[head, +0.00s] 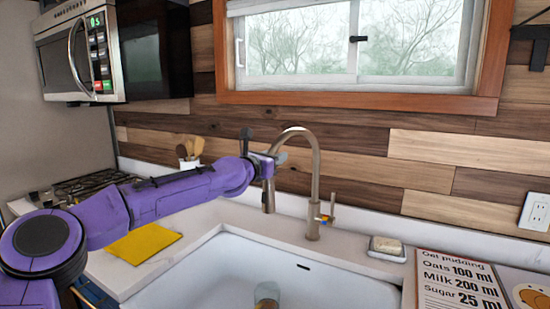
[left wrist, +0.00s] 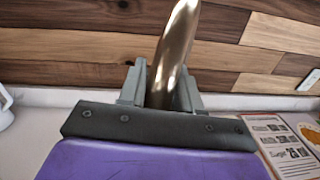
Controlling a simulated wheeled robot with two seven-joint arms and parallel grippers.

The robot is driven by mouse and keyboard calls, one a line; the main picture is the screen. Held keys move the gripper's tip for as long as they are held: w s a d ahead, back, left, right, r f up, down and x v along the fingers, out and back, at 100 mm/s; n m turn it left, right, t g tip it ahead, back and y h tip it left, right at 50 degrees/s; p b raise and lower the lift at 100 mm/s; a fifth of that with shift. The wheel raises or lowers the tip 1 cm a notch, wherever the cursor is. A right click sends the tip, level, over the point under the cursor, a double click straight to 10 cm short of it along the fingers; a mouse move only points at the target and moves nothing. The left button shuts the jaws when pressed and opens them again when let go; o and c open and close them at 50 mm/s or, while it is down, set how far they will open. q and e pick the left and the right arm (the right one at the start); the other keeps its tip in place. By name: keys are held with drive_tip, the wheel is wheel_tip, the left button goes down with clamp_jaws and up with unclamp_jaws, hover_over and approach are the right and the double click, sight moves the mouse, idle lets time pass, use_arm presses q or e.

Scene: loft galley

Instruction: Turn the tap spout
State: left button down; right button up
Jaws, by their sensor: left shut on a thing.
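The tap (head: 314,190) is a tall bronze gooseneck standing behind the white sink (head: 240,240). Its spout (head: 269,192) hangs down at the left, over the sink's back part. A small side lever (head: 329,210) with coloured marks sits low on the tap's right. My left gripper (head: 272,162) is at the spout, shut on it near the upper part of its downward end. In the left wrist view the spout (left wrist: 172,60) rises between the two grey fingers (left wrist: 160,88). Its lower end is hidden there by the gripper body. My right gripper is not in view.
A yellow cloth (head: 144,243) lies on the counter at left, near the stove (head: 80,187). A utensil crock (head: 189,163) stands behind my arm. A soap dish (head: 386,247) and a recipe card (head: 460,285) are at right.

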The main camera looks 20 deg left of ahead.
use_arm(q)
drive_tip(key=c, duration=1)
unclamp_jaws()
drive_tip(key=shift+a, duration=0.1)
drive_tip(key=shift+o, duration=0.5)
drive_tip(key=shift+w+f, duration=0.1)
drive_tip(key=shift+w, duration=0.1)
drive_tip(key=b+v, duration=0.2)
drive_tip(key=v, duration=0.8)
drive_tip(key=shift+s+b, duration=0.25)
drive_tip(key=shift+b, duration=0.1)
drive_tip(key=shift+a+f, duration=0.1)
